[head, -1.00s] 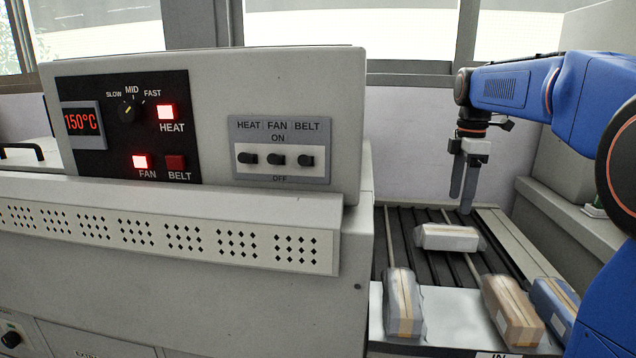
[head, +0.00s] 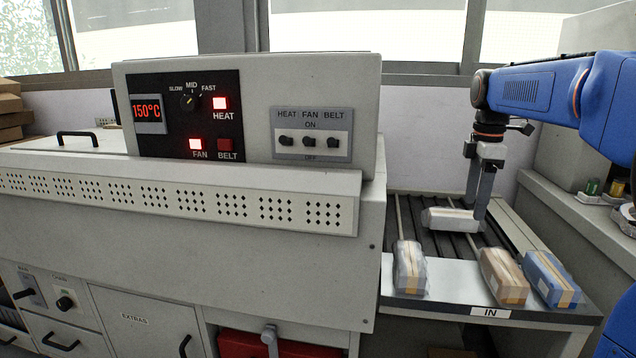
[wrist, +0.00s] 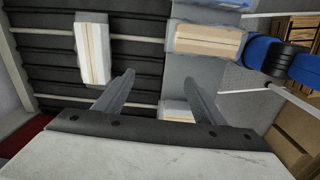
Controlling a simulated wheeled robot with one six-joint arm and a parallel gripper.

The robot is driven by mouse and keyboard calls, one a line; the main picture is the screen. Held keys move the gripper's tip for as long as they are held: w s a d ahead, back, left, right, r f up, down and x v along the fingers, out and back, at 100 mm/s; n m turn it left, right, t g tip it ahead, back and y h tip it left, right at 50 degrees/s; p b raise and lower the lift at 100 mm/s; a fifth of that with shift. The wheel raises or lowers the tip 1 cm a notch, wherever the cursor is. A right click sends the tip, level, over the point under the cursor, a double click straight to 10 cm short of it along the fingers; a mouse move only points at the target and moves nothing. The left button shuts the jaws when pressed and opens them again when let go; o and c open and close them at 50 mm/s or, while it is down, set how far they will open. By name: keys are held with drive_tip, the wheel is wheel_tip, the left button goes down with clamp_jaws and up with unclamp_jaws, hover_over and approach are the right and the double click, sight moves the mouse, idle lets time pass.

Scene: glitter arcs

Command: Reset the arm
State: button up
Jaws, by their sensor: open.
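My gripper (head: 477,200) hangs downward from the blue arm over the conveyor at the right in the head view. In the wrist view its two fingers (wrist: 160,88) are spread apart with nothing between them. A pale wrapped package (head: 450,220) lies on the dark rollers right by the fingertips in the head view. In the wrist view this package (wrist: 91,50) lies to the left of the fingers, apart from them.
A grey wrapped package (head: 410,268), a brown one (head: 503,276) and a blue one (head: 551,279) lie on the infeed shelf marked IN. The large machine (head: 180,260) stands left, its panel showing 150°C with HEAT and FAN lit. A side ledge (head: 575,225) borders the conveyor.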

drive_tip(key=s+a+f+m+t, duration=0.1)
drive_tip(key=s+a+f+m, duration=0.2)
drive_tip(key=s, duration=0.7)
drive_tip(key=s+a+f+m+t, duration=0.2)
drive_tip(key=s+a+f+m, duration=0.1)
drive_tip(key=s+f+m, duration=0.4)
drive_tip(key=s+a+f+m+t, duration=0.1)
drive_tip(key=s+f+m, duration=0.4)
drive_tip(key=s, duration=0.8)
wheel_tip(320, 180, down, 4)
drive_tip(key=shift+s+a+r+t, duration=0.2)
drive_tip(key=shift+a+r+t, duration=0.1)
drive_tip(key=shift+a, duration=0.6)
